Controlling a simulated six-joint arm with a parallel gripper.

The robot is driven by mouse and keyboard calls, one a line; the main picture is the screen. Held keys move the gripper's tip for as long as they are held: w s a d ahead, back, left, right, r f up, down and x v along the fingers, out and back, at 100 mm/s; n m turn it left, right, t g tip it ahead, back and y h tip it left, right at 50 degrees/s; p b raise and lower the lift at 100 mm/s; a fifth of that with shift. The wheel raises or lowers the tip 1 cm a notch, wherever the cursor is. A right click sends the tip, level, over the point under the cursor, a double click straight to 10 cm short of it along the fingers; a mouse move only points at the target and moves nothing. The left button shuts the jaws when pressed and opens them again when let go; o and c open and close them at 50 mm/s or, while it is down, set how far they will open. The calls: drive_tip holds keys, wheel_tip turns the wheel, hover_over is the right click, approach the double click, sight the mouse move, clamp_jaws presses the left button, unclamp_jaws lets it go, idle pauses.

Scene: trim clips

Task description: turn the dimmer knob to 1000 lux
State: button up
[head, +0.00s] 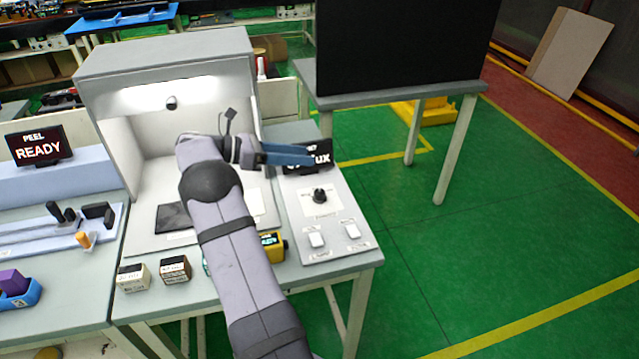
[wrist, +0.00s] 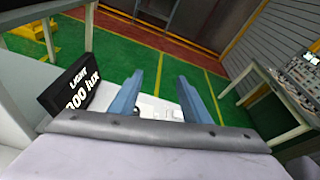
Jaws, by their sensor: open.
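The black dimmer knob (head: 319,195) stands on a white dial plate on the control panel (head: 336,225) at the right of the bench. My gripper (head: 318,158) is open and empty, with blue fingers, above and behind the knob. The lux display (head: 322,148) is black with white text and is partly covered by my fingers in the head view. In the wrist view the display (wrist: 78,92) reads "LIGHT" and a number ending in "00 lux"; its first digit is not clear. In the wrist view my fingers (wrist: 165,95) are spread, with part of the white panel between them.
Two white switches (head: 333,235) sit on the panel in front of the knob. A lit grey booth (head: 160,55) stands to the left, behind my arm. A yellow device (head: 273,247) and two small boxes (head: 155,272) lie near the bench's front edge. A dark screen (head: 400,40) stands behind.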

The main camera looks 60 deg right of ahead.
sight(317, 192)
drive_tip(key=f+n+t, duration=0.1)
drive_tip(key=f, duration=0.2)
drive_tip(key=s+f+h, duration=0.1)
drive_tip(key=f, duration=0.3)
drive_tip(key=s+a+f+n+t, duration=0.1)
drive_tip(key=f, duration=0.2)
drive_tip(key=shift+f+n+t+h, duration=0.25)
drive_tip(key=shift+n+t+h, duration=0.05)
drive_tip(key=shift+h, duration=0.1)
drive_tip(key=shift+w+d+f+m+t, duration=0.2)
drive_tip(key=shift+w+f+m+t, duration=0.35)
drive_tip(key=shift+w+f, duration=0.35)
drive_tip(key=shift+w+f+m+t, duration=0.15)
drive_tip(key=shift+m+t, duration=0.1)
drive_tip(key=shift+m, duration=0.1)
drive_tip(key=p+x, duration=0.2)
drive_tip(key=x, duration=0.3)
drive_tip(key=shift+d, duration=0.2)
drive_tip(key=shift+x, duration=1)
drive_tip(key=shift+f, duration=0.1)
drive_tip(key=c, duration=1)
